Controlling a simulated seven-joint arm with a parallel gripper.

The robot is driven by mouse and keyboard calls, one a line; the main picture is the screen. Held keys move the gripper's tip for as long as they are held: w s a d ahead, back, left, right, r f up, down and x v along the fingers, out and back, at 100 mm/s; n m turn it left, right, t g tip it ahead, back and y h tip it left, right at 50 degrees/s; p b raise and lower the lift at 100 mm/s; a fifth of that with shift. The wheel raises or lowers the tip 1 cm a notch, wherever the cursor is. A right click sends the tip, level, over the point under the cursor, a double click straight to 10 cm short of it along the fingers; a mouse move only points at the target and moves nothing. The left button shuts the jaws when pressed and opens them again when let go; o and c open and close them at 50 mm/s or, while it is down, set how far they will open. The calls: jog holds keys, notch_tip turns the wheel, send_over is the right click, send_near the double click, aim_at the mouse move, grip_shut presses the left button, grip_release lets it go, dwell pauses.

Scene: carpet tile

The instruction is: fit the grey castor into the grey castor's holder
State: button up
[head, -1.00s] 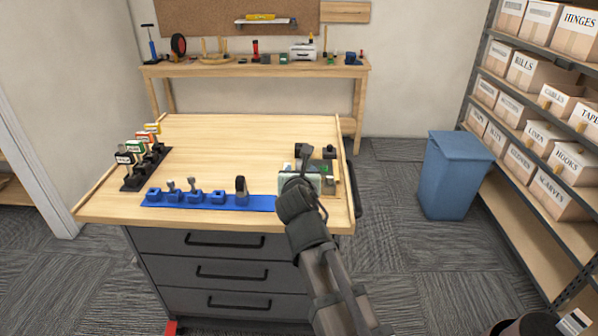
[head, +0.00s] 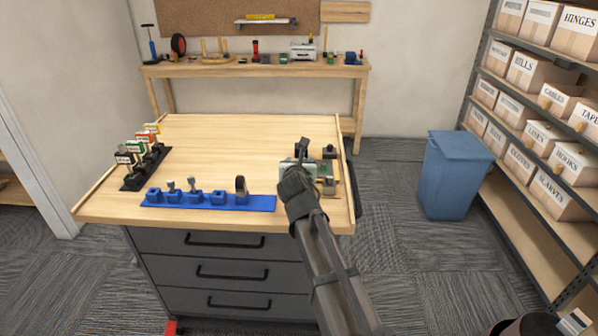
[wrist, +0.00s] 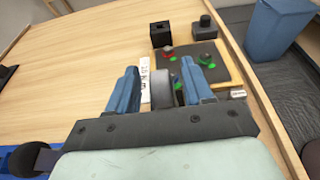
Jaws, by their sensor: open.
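My gripper (wrist: 160,88) has two blue fingers spread apart, low over the right side of the workbench. Between them, in the wrist view, stands a grey rounded thing (wrist: 162,90) that looks like the grey castor. I cannot tell whether a finger touches it. In the head view my arm hides that spot. A blue rack (head: 262,203) lies along the bench's front edge with several blue holders (head: 219,197) on it. Some of these carry small grey or dark pieces. I cannot tell which one is the grey castor's holder.
A tray with a dark board (wrist: 195,58) and red and green parts lies just beyond my gripper. A black stand (head: 148,168) with coloured tags is at the left. The bench's middle is clear.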

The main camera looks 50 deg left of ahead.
jog(key=shift+c, duration=0.2)
grip_shut()
jog(key=shift+r, duration=0.1)
notch_tip(320, 180, up, 9)
jog(key=shift+r, duration=0.1)
jog(key=shift+a+r, duration=0.1)
jog(key=shift+a, duration=0.05)
jog(key=s+a+m+t+h, duration=0.1)
jog(key=s+a+m+h, duration=0.2)
jog(key=s, duration=0.4)
jog(key=s+a+f+m+t+h, duration=0.1)
jog(key=s+a+m+h, duration=0.2)
jog(key=s, duration=0.3)
jog(key=s+a+m+t+h, duration=0.2)
jog(key=s+a+m+h, duration=0.1)
jog(key=s, duration=0.4)
jog(key=shift+s+a+f+h, duration=0.15)
jog(key=shift+s+a+h, duration=0.15)
jog(key=shift+a+h, duration=0.75)
